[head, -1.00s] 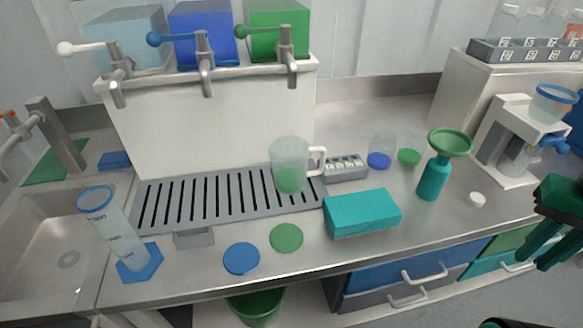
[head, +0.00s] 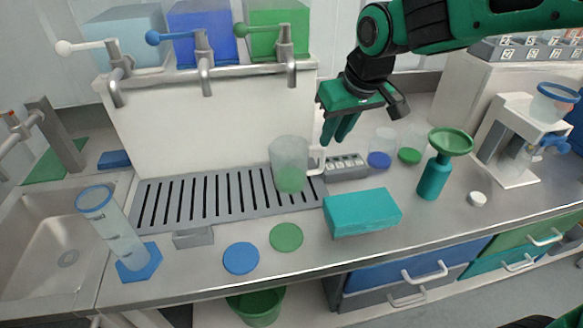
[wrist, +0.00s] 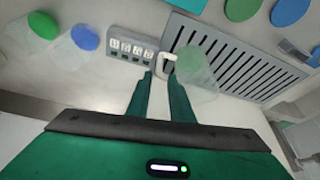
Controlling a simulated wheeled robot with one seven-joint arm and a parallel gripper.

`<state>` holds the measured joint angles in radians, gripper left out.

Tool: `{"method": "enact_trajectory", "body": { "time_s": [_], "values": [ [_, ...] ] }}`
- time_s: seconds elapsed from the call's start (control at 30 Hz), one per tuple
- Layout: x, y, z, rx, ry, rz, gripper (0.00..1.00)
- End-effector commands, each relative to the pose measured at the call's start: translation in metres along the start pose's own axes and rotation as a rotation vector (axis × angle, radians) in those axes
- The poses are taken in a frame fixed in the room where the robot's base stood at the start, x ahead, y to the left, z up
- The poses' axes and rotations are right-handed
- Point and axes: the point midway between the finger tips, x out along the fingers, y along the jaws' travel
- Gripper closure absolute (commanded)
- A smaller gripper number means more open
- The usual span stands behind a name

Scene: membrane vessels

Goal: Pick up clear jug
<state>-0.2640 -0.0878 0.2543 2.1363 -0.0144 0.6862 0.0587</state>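The clear jug (head: 289,165) stands upright on the right end of the slotted drip tray (head: 160,203), with green at its bottom and a white handle (head: 316,160) on its right side. My gripper (head: 336,141) points down just to the right of and above the handle. Its two green fingers are apart with nothing between them. In the wrist view the jug (wrist: 197,68) lies just beyond the fingertips (wrist: 158,77), with its handle (wrist: 167,62) close to the right finger. I cannot tell whether a finger touches the handle.
A grey numbered rack (head: 346,168) sits right of the jug, below my gripper. A teal box (head: 362,213) lies in front. Two small clear vessels with blue (head: 380,158) and green (head: 409,155) bottoms stand further right. Dispenser taps (head: 290,68) hang above the tray.

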Motion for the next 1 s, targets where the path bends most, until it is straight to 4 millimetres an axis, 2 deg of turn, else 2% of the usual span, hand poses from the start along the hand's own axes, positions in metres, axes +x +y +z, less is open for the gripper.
{"method": "enact_trajectory", "body": {
  "time_s": [0.1, 0.4, 0.7, 1.0],
  "values": [
    [0.019, 0.000, 0.001, 0.000, -0.004, -0.001, 0.80],
    [0.041, 0.001, 0.000, 0.001, -0.001, 0.001, 0.80],
    [0.080, 0.001, -0.003, 0.001, -0.003, 0.001, 0.80],
    [0.086, 0.001, -0.003, 0.001, 0.000, 0.002, 0.80]
  ]
}}
